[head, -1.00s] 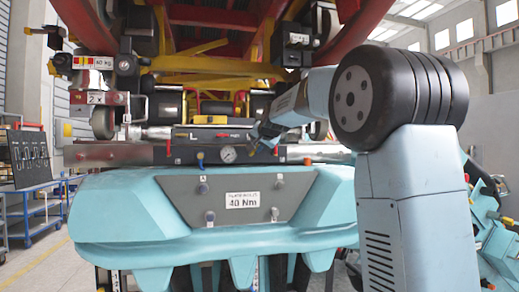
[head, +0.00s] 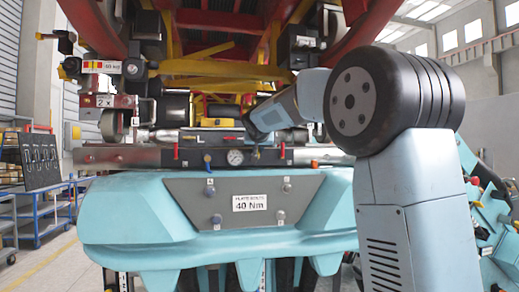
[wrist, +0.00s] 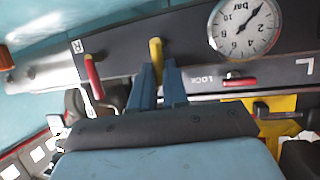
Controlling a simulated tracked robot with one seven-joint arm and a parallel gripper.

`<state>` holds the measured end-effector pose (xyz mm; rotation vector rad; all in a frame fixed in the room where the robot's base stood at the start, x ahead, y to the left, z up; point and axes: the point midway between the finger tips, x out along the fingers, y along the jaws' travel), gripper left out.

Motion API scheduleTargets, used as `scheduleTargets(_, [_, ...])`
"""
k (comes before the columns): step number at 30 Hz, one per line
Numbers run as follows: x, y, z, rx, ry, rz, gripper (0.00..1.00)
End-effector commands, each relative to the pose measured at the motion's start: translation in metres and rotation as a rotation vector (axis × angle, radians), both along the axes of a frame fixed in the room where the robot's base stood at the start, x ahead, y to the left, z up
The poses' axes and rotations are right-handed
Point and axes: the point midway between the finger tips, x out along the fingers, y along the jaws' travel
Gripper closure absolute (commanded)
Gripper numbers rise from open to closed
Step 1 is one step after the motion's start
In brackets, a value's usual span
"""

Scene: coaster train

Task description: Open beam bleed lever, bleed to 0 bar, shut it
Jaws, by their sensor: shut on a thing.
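The bleed lever, a yellow handle (wrist: 156,50), stands out from the dark beam (wrist: 190,35) in the wrist view. My gripper (wrist: 159,70) has its two blue fingers closed on either side of the lever. In the head view my gripper (head: 257,143) is at the beam's front, just right of the gauge; my wrist hides most of the lever there. The round white pressure gauge (wrist: 246,28) shows upside down in the wrist view, its needle toward the upper right; I cannot read the exact value. It also shows in the head view (head: 235,157).
A red handle (wrist: 93,75) sits beside the yellow lever, and a red LOCK lever (wrist: 240,81) on the other side. A turquoise housing with a 40 Nm sign (head: 250,202) lies below the beam. Red and yellow train framework hangs overhead. A blue trolley (head: 40,215) stands far left.

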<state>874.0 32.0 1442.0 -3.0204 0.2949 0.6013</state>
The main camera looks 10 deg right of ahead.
Motion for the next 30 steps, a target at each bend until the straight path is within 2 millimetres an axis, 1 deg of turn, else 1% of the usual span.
scheduleTargets(1, [0.0003, 0.0005, -0.0046, -0.009, 0.009, -0.001, 1.00])
scheduleTargets(16, [0.0004, 0.0011, -0.0048, -0.026, 0.009, -0.001, 1.00])
scheduleTargets(17, [0.0004, 0.0011, -0.0048, -0.026, 0.009, -0.001, 0.85])
scheduleTargets(24, [0.0002, 0.0011, -0.0025, -0.025, 0.005, 0.000, 0.62])
scheduleTargets(25, [0.0001, 0.0012, -0.0023, -0.026, 0.004, 0.000, 0.60])
scheduleTargets(30, [0.0001, 0.0011, -0.0014, -0.025, 0.003, 0.000, 0.60])
